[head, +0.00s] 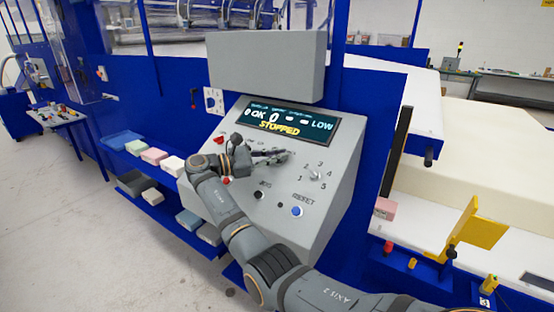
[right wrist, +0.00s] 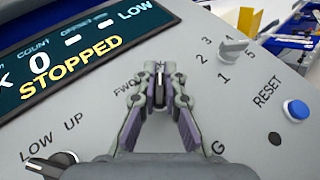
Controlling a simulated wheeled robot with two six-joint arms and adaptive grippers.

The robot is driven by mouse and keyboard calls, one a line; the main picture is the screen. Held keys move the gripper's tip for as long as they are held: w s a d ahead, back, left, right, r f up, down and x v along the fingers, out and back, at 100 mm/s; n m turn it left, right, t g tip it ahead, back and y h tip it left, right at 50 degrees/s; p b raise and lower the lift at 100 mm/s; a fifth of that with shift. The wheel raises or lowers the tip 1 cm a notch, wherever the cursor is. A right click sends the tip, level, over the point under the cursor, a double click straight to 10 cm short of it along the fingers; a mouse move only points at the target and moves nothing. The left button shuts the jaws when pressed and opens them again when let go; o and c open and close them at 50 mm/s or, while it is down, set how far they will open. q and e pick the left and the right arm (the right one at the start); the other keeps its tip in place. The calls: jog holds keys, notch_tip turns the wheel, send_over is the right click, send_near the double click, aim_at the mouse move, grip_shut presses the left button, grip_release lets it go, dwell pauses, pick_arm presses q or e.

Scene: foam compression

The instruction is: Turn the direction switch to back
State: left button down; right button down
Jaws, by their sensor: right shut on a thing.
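The grey sloped control panel (head: 335,150) stands in the middle of the head view. The direction switch (right wrist: 158,92) is a small dark knob on it, with "FWD" printed to its left in the right wrist view. My right gripper (right wrist: 159,76) is shut on this switch, with a fingertip on each side of it. The fingers cover part of the knob and the lettering on its right, so its exact setting is hard to tell. In the head view my right gripper (head: 284,156) reaches across the panel and hides the switch. My left gripper is not in view.
The display (head: 290,122) reads "STOPPED". A numbered selector knob (right wrist: 233,47), a blue reset button (right wrist: 296,110) and a black button (right wrist: 274,138) sit to the right of the gripper. A "LOW UP" knob (right wrist: 50,168) is at lower left. Foam blocks (head: 154,156) lie on the left shelves.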

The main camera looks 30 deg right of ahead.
jog(key=shift+f, duration=0.35)
jog(key=c, duration=1.8)
grip_release()
jog(key=o, duration=0.4)
jog(key=shift+s+r, duration=0.15)
jog(key=shift+s, duration=0.05)
jog(key=shift+c, duration=0.2)
jog(key=shift+w+d, duration=0.1)
jog(key=shift+w, duration=0.25)
jog(key=v, duration=0.7)
jog(key=shift+w, duration=0.15)
jog(key=shift+a, duration=0.25)
